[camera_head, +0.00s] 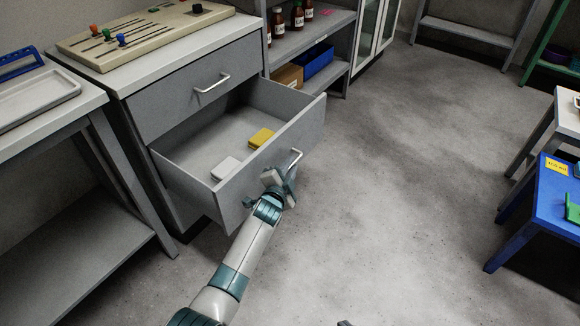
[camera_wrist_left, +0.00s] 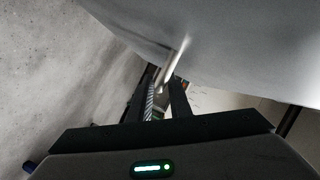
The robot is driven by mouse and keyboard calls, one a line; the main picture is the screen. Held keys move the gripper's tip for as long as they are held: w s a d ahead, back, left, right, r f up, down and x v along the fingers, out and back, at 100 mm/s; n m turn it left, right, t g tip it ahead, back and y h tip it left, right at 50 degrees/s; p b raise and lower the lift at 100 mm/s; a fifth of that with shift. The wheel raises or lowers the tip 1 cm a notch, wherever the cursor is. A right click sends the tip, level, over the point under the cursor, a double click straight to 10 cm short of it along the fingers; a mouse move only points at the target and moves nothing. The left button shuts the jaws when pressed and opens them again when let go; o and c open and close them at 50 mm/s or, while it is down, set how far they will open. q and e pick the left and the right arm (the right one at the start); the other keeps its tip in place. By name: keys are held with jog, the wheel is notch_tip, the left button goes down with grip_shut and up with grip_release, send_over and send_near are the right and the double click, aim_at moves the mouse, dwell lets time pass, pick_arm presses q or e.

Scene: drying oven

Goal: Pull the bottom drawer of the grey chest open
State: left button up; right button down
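The grey chest (camera_head: 190,95) has its top drawer shut. Its bottom drawer (camera_head: 229,135) stands far out and open, with a yellow block (camera_head: 261,138) and a white block (camera_head: 225,168) inside. My left gripper (camera_head: 284,180) is at the front of this drawer, on its bar handle (camera_head: 296,157). In the left wrist view the handle (camera_wrist_left: 178,52) runs between the two close fingers (camera_wrist_left: 165,98), which look shut on it. The lower part of the handle is hidden by the gripper. Only a small dark tip at the bottom edge of the head view may belong to my right gripper.
A panel with coloured knobs (camera_head: 142,38) lies on the chest top. A grey table with a tray (camera_head: 40,98) stands left. A shelf with bottles (camera_head: 297,17) and bins is behind. A blue table (camera_head: 545,195) stands right. The middle floor is clear.

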pick_arm(q)
jog(key=shift+o, duration=0.5)
